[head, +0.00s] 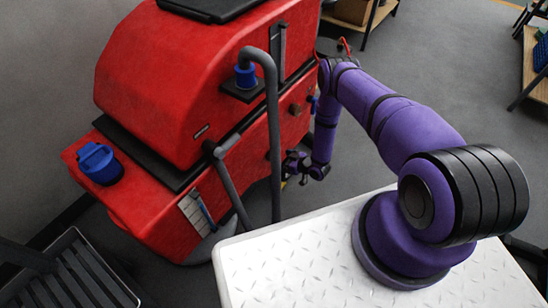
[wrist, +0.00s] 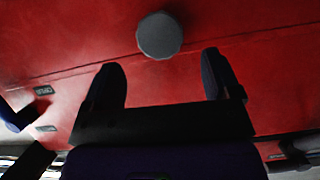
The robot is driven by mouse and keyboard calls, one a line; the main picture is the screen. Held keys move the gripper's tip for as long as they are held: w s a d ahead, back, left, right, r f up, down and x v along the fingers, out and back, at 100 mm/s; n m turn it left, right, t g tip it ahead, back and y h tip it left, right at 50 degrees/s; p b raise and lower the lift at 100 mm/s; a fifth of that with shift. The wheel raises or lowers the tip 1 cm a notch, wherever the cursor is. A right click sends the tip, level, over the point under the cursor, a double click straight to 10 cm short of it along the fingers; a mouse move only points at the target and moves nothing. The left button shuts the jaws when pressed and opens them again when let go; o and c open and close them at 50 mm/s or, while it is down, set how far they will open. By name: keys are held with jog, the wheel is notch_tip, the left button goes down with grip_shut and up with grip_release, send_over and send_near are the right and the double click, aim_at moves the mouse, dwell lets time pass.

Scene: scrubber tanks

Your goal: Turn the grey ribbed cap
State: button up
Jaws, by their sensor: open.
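The grey ribbed cap (wrist: 159,36) is round and sits on the red tank wall, at the top middle of the wrist view. My gripper (wrist: 162,72) is open and empty, its two dark fingers apart. The cap shows beyond the fingertips, roughly centred between them; the fingers are not around it. How far off the cap is, I cannot tell. In the head view my gripper (head: 288,172) is low beside the right side of the red machine (head: 160,85). I cannot make out the ribbed cap surely in that view.
A blue cap (head: 245,75) sits by a bent grey pipe (head: 272,120) on the machine. A larger blue cap (head: 99,163) is at its left end. A dark slatted rack (head: 70,275) stands at lower left.

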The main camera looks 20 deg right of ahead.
aim_at(274, 157)
jog(key=shift+x, duration=3.05)
jog(key=c, duration=0.9)
